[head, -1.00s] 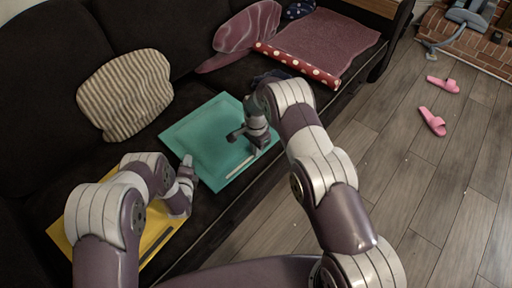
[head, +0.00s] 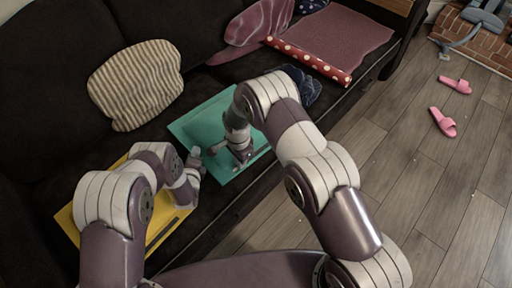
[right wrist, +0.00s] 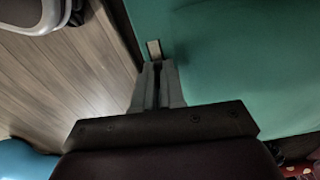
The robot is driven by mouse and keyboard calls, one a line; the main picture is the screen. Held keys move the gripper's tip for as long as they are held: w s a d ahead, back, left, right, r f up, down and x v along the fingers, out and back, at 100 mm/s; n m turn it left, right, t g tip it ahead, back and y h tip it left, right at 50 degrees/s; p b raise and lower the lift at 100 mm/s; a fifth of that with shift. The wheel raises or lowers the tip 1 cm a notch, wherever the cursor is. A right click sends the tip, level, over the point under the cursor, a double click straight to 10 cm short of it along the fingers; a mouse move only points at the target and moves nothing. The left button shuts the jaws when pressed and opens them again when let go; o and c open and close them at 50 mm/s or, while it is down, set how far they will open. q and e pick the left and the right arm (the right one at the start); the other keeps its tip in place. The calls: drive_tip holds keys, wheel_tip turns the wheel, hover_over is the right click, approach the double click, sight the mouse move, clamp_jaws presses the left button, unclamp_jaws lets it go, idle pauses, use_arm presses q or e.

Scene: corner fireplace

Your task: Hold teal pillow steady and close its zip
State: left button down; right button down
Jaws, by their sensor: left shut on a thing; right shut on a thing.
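The teal pillow (head: 196,125) lies flat on the dark sofa, partly hidden behind my right arm. My left gripper (head: 196,155) is shut at the pillow's near left corner, on its edge as far as I can tell. My right gripper (head: 242,160) is at the pillow's front edge; in the right wrist view its fingers (right wrist: 157,80) are shut on a small pale zip pull (right wrist: 154,48) beside the teal fabric. A dark strip of zip (head: 262,152) shows to the right of my right gripper. A short pale stretch (head: 236,169) shows to its left.
A yellow pillow (head: 70,222) with a dark strip lies under my left arm. A striped cushion (head: 135,85) leans on the backrest. Pink slippers (head: 443,122) are on the floor.

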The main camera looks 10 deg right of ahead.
sight(232, 172)
use_arm(q)
drive_tip(key=shift+s+f, duration=0.15)
use_arm(e)
drive_tip(key=s+a, duration=0.2)
drive_tip(key=a, duration=0.1)
drive_tip(key=c, duration=1.5)
unclamp_jaws()
drive_tip(key=shift+r, duration=0.1)
wheel_tip(232, 172, up, 12)
